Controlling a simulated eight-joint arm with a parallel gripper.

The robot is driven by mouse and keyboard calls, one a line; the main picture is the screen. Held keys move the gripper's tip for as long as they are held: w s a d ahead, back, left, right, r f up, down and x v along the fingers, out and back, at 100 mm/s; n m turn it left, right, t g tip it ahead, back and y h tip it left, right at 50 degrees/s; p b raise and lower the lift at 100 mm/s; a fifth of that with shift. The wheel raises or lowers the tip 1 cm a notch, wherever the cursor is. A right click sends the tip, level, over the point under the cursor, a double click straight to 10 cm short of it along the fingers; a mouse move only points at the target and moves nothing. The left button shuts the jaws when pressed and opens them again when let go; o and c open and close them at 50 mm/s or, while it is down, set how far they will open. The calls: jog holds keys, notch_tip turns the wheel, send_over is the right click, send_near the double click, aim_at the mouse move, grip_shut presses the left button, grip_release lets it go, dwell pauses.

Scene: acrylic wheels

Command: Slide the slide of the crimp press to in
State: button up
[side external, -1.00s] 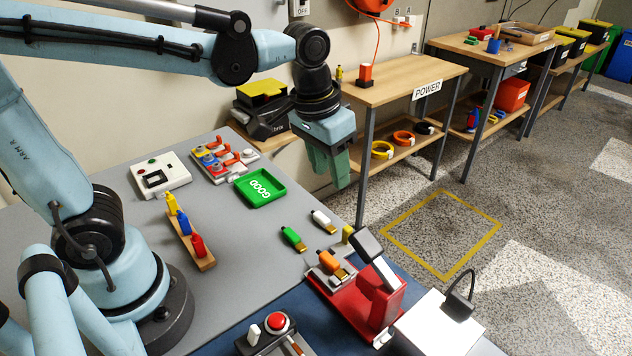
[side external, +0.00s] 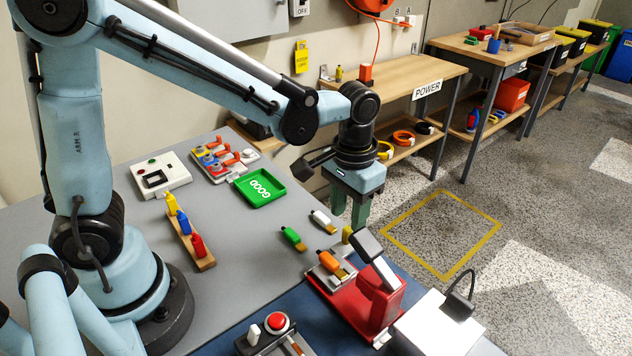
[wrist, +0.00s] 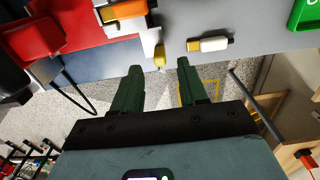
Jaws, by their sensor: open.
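The red crimp press (side external: 366,300) stands at the front right of the table, with a dark-headed lever leaning over it. Its pale slide (side external: 327,284) sticks out toward the back left and carries an orange-bodied connector (side external: 329,261). The slide (wrist: 127,32) and connector (wrist: 120,17) show at the top of the wrist view. A small yellow block (side external: 347,234) stands by the slide; I cannot tell whether it is joined to it. My gripper (side external: 350,219) is open and empty, pointing down above this block. In the wrist view the block (wrist: 159,55) appears between my fingertips (wrist: 158,68).
White (side external: 323,221) and green (side external: 293,238) connectors lie on the table behind the press. A green GOOD tray (side external: 260,187) and a rack of coloured connectors (side external: 190,238) stand farther left. A white box (side external: 433,325) is right of the press. Open floor lies beyond the table edge.

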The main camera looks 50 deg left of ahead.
aim_at(348, 227)
jog(key=shift+f, duration=2.4)
grip_shut()
